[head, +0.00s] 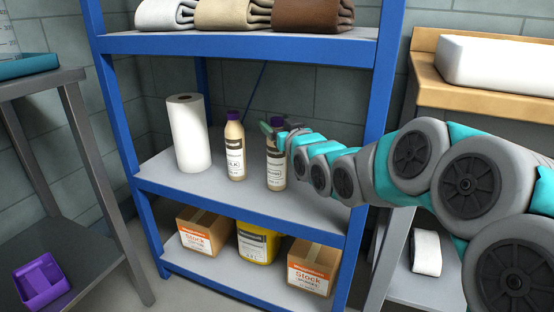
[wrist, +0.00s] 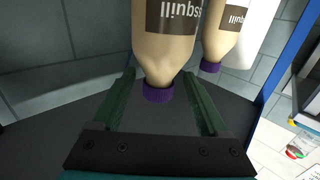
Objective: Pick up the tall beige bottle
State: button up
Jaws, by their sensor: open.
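Two beige bottles with purple caps and brown-and-white labels stand upright on the middle shelf. The right beige bottle (head: 276,170) is partly covered by my gripper near its top. The left beige bottle (head: 235,150) stands a little apart from it; the two look close in height. My gripper (head: 270,129) is open at the right bottle's neck. In the wrist view, which looks upside down, my gripper (wrist: 160,84) has one finger on each side of the near bottle (wrist: 163,45), around its neck and cap, with gaps showing. The other bottle (wrist: 222,38) is beyond the fingers.
A white paper roll (head: 188,135) stands left of the bottles. The blue shelf frame (head: 376,95) rises close beside my arm. Folded towels (head: 232,14) lie on the shelf above. Boxes (head: 204,232) and a yellow container (head: 258,243) are below.

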jog(key=shift+x, duration=1.5)
jog(key=shift+d, duration=0.1)
jog(key=shift+c, duration=0.4)
grip_shut()
